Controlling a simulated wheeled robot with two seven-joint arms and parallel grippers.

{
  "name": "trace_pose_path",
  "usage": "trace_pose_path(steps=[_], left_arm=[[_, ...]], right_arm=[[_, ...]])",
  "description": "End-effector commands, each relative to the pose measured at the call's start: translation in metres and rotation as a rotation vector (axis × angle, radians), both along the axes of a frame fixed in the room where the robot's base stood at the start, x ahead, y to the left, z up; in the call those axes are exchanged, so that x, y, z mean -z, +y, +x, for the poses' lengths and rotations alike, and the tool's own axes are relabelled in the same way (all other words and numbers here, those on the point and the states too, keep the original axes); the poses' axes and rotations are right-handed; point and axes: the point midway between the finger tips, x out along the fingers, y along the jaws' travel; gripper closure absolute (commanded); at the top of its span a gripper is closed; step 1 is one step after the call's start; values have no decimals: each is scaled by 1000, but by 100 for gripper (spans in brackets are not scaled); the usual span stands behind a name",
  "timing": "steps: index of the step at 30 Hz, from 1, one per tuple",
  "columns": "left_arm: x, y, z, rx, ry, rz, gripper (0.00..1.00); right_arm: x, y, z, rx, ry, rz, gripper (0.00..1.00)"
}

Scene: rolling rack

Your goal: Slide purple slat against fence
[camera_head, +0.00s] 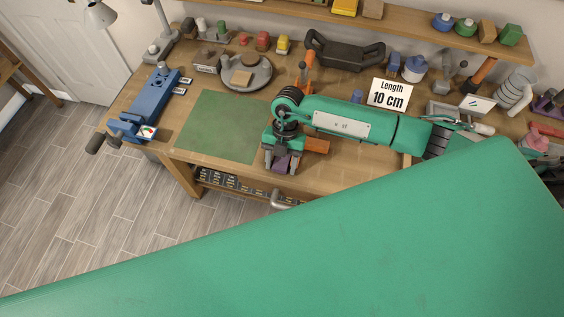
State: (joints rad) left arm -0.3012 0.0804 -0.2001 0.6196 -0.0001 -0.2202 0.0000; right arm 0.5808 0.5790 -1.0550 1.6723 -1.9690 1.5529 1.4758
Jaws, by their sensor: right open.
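A small purple piece (283,162), likely the purple slat, shows at the bench's front edge, between the fingers of my right gripper (281,165). The gripper points down and its two grey fingers are apart, one on each side of the purple. I cannot tell whether either finger touches it. The gripper and wrist hide most of the slat. I cannot tell which piece is the fence. My left gripper is out of view.
A green mat (222,126) lies clear to the left. A blue vise-like tool (153,105) stands at the bench's left end. A round grey turntable (246,73) and a "Length 10 cm" sign (391,94) stand behind. My large green body part covers the lower right.

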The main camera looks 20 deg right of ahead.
Motion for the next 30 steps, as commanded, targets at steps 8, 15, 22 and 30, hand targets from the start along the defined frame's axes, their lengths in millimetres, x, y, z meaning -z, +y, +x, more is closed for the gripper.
trace_pose_path(steps=[8,15,22,30], left_arm=[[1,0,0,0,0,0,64],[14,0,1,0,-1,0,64],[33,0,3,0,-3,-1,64],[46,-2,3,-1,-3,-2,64]], right_arm=[[-3,0,6,8,-14,3,35],[-28,-8,16,7,-21,4,35],[-77,-19,28,3,-15,3,35],[-119,-28,39,2,-9,2,35]])
